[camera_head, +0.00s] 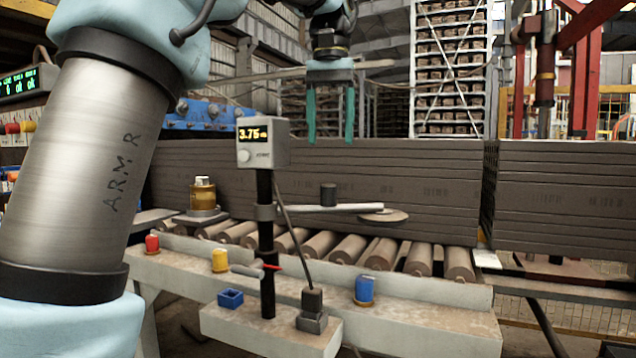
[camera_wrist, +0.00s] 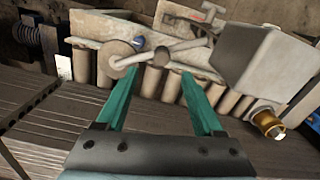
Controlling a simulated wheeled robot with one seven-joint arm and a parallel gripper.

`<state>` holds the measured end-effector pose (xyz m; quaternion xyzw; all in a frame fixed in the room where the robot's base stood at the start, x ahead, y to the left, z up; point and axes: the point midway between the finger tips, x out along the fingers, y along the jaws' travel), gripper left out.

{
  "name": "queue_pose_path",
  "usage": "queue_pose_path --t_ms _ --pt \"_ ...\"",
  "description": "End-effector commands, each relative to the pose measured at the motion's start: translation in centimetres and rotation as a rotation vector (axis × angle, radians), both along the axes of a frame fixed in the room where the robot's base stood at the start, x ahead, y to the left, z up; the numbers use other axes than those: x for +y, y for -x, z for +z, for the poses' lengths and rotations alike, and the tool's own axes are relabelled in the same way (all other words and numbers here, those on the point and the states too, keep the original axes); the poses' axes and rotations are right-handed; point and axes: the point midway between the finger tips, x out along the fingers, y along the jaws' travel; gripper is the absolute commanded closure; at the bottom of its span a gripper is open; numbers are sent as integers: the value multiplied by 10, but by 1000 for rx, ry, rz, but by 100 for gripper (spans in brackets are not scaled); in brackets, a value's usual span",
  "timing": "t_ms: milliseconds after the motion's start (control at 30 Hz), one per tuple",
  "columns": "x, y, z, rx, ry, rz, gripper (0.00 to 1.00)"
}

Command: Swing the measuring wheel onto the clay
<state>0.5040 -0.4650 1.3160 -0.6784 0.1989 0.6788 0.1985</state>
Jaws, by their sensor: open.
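The measuring wheel (camera_head: 384,215) is a flat tan disc at the right end of a pale swing arm (camera_head: 322,208). The arm reaches from a black post (camera_head: 266,245) and carries a dark upright knob (camera_head: 328,194). The clay (camera_head: 395,180) is a long grey-brown ribbed block behind it. In the wrist view the wheel (camera_wrist: 117,58) lies outside the clay's (camera_wrist: 60,125) near edge, over the rollers. My gripper (camera_head: 330,120) is open and empty, teal fingers pointing down, above the knob and over the clay. Its fingers also show in the wrist view (camera_wrist: 160,76).
A display box (camera_head: 263,143) reading 3.75 tops the post. Rollers (camera_head: 320,245) run below the clay. Red (camera_head: 152,243), yellow (camera_head: 219,259) and blue (camera_head: 364,289) buttons line the front ledge. A second clay block (camera_head: 560,190) lies at right.

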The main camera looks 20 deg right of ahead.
Motion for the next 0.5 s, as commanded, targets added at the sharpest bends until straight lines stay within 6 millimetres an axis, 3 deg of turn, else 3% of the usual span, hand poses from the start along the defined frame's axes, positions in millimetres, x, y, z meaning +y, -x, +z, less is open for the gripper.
queue_pose_path --t_ms 167,500 --pt "-1 2 -7 3 -2 -3 31" --pt "0 2 -67 4 -4 -3 31"
